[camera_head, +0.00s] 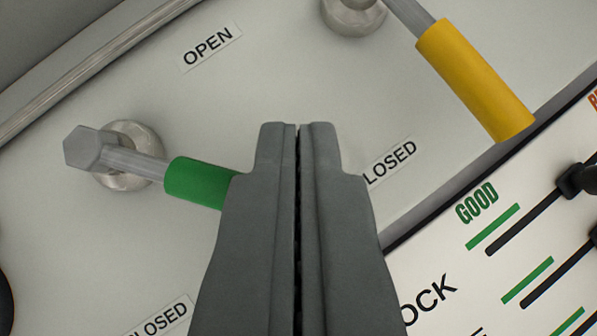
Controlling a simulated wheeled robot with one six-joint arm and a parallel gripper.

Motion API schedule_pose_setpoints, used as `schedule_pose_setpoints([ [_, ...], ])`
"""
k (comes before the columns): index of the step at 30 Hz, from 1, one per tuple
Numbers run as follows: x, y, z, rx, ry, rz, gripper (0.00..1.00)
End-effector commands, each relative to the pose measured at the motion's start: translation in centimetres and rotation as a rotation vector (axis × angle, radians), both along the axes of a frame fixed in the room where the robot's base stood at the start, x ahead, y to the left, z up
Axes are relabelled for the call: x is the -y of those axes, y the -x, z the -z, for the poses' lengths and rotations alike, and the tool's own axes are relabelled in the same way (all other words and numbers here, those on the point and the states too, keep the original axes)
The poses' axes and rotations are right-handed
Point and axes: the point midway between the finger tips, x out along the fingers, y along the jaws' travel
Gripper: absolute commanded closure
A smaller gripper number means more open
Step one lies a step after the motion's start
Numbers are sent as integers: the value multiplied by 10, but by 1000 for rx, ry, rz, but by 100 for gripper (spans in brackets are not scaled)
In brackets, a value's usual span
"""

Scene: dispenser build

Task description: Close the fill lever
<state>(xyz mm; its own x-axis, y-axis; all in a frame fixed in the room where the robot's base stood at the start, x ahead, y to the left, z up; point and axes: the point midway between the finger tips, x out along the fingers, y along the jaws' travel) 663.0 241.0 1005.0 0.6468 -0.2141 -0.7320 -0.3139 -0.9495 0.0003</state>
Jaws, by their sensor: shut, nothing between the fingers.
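A lever with a green grip (197,182) is on the left, on a round metal boss with a hex end. Its grip runs to the right and slightly down, and its far end is hidden behind my gripper. A second lever with a yellow grip (475,80) is at the upper right, slanting down to the right from its round boss. I cannot tell which of them is the fill lever. My gripper (298,126) is shut and empty, in the middle of the picture. It overlaps the green grip's end; I cannot tell if they touch.
An "OPEN" label (209,47) is above the green lever. One partly hidden "CLOSED" label (391,162) is right of my gripper, another (162,318) at the bottom left. A panel with sliders and a "GOOD" marking (476,203) fills the lower right. A raised metal edge (90,62) crosses the upper left.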

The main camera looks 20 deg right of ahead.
Motion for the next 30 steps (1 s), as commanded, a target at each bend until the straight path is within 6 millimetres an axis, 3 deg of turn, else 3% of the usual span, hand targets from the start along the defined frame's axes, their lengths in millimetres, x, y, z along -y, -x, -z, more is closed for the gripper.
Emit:
schedule_pose_setpoints([
  [19,-36,31,1,-1,0,555,100],
  [30,-46,36,0,-1,0,586,100],
])
